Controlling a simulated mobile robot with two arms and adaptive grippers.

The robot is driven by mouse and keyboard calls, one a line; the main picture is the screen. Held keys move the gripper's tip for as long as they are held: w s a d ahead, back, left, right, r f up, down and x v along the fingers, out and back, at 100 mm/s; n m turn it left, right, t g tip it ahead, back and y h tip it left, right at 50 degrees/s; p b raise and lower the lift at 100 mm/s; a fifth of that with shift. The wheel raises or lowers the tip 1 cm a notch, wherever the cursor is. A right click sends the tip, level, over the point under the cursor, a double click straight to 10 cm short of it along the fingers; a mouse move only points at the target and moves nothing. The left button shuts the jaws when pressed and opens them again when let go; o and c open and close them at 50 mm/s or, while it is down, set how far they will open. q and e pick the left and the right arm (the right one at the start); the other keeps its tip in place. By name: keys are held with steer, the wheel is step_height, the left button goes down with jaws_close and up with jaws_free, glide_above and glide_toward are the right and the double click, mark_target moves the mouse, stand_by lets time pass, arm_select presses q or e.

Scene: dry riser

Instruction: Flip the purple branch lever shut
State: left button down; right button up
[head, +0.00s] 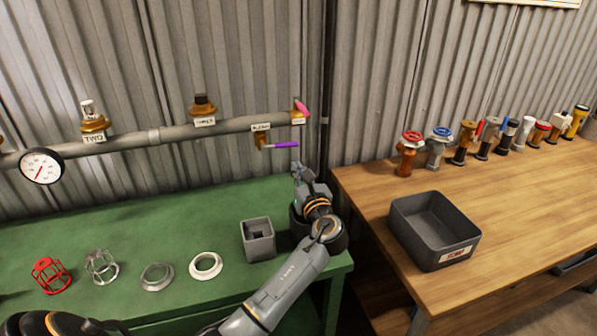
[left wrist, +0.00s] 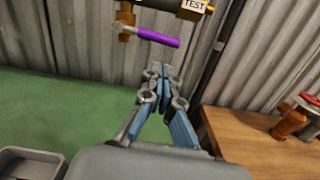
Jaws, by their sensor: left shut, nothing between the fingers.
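The purple branch lever (head: 287,144) sticks out to the right, nearly level, from a small brass valve (head: 261,141) under the right end of the grey pipe. The lever also shows in the left wrist view (left wrist: 158,37), where it slopes slightly down to the right. My left gripper (head: 296,167) is just below the lever's free end in the head view, apart from it. In the left wrist view the gripper (left wrist: 162,72) is shut and empty, its tips pointing up towards the lever. My right gripper is not in view.
The green bench (head: 205,209) holds a square grey box (head: 258,239), rings and cages. The wooden table (head: 375,191) holds a grey bin (head: 433,228) and several valves.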

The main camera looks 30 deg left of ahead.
mark_target(281, 145)
arm_select(q)
steer(key=x, duration=0.6)
steer(key=shift+a, duration=0.25)
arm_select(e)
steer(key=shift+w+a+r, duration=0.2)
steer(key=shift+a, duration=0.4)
arm_select(q)
steer(key=shift+w, duration=0.1)
